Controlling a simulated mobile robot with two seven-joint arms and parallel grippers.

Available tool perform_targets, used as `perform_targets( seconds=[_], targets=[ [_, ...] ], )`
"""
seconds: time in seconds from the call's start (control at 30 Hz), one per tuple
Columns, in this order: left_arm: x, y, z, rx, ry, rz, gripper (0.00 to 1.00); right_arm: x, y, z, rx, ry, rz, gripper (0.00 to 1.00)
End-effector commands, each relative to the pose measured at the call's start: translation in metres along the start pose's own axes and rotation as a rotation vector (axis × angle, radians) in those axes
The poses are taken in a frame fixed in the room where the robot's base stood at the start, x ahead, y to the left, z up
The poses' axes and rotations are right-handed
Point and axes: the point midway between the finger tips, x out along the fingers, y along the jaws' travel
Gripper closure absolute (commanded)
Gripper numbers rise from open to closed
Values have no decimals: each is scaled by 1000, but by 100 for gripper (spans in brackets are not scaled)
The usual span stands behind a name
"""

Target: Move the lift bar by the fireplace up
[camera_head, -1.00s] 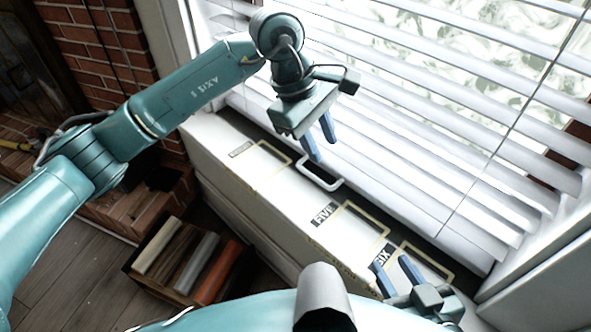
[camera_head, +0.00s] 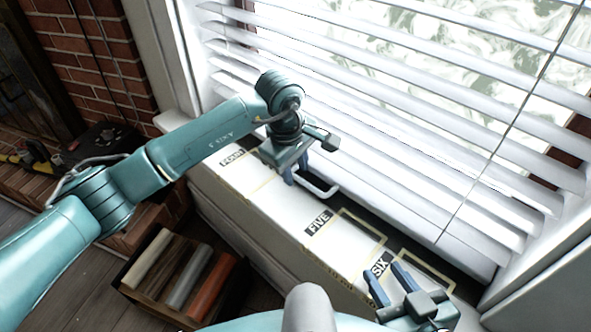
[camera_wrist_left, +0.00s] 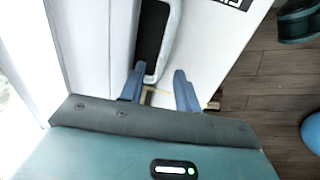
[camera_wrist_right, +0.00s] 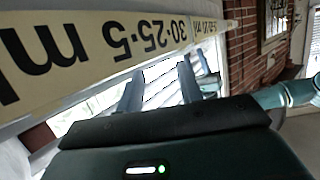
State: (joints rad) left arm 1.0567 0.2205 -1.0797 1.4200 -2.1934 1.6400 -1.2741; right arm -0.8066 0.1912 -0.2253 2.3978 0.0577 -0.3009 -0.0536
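The lift bar looks like a white, rounded loop handle (camera_head: 324,195) at the foot of the window blinds, above the white ledge. It also shows in the left wrist view as a white loop (camera_wrist_left: 173,38) around a dark gap. My left gripper (camera_head: 295,174) is over the loop's left end; its fingers are apart. In the left wrist view the loop's near end lies between the open fingertips (camera_wrist_left: 159,70); contact cannot be told. My right gripper (camera_head: 388,279) is open and empty over the ledge at lower right, and also open in its wrist view (camera_wrist_right: 160,68).
White blinds (camera_head: 400,120) cover the window behind the ledge. The ledge carries labels such as FIVE (camera_head: 319,222) and SIX (camera_head: 379,265) with yellow-outlined frames. A brick fireplace wall (camera_head: 85,60) stands left. A wooden box (camera_head: 143,301) with coloured rolls sits on the floor.

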Motion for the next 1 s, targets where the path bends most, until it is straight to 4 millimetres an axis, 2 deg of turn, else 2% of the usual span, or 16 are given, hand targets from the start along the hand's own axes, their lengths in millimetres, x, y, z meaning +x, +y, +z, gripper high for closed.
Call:
perform_targets(
  seconds=[0.1,0.37,0.77,1.0],
  targets=[
    [6,0,1,1,-1,2,68,0,0,1,-2,-2,-1,64],
    [7,0,0,1,-1,2,68,0,-1,2,-3,-4,-2,64],
    [7,0,0,1,-1,1,99,1,-1,2,-3,-4,-3,64],
    [7,0,0,0,0,1,100,1,-1,2,-2,-4,-4,64]
  ],
)
